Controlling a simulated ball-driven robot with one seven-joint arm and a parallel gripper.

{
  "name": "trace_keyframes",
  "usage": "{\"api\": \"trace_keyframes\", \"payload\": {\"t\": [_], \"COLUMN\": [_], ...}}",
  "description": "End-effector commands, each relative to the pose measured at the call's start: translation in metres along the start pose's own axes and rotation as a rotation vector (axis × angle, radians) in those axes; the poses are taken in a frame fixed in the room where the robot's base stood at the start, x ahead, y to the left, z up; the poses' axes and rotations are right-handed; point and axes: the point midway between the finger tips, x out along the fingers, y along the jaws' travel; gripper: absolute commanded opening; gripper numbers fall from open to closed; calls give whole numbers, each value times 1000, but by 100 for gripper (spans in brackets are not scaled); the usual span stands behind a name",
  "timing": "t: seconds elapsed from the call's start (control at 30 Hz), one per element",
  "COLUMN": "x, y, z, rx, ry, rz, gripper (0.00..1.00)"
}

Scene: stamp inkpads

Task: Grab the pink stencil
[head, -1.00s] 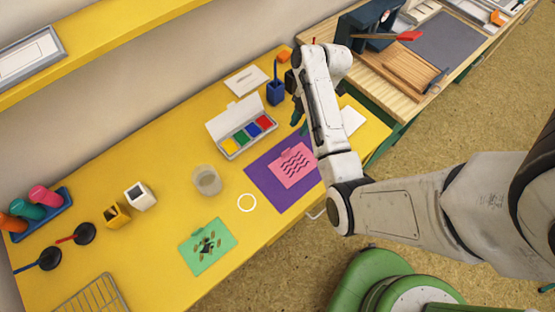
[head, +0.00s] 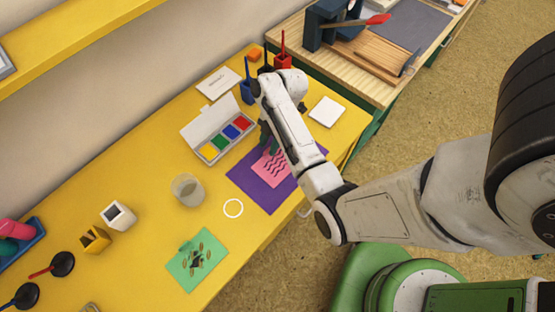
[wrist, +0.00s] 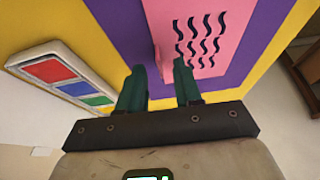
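The pink stencil (head: 274,170), with wavy slots cut in it, lies on a purple sheet (head: 268,197) on the yellow table. It also shows in the wrist view (wrist: 214,20), ahead of my fingers. My gripper (wrist: 161,67) has two green fingers, set apart with a gap between them. A small raised pink tab at the stencil's near edge shows in line with this gap. I cannot tell whether the fingers touch it. In the head view my gripper (head: 268,142) is at the stencil's far edge, and my arm hides part of the purple sheet.
An ink pad box (head: 213,135) with several colours stands close to the left of my gripper. A white block (head: 326,111) lies right of my arm.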

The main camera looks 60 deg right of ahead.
Motion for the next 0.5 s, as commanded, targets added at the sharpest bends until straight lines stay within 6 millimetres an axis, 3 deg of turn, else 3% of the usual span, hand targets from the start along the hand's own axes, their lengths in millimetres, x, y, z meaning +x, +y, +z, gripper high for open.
{"api": "trace_keyframes", "payload": {"t": [0.13, 0.37, 0.5], "x": [12, 13, 13], "y": [-1, 0, 0], "z": [0, 0, 0], "rx": [0, 1, 1], "ry": [0, 0, 0], "rz": [-1, 1, 1], "gripper": [34, 34, 21]}}
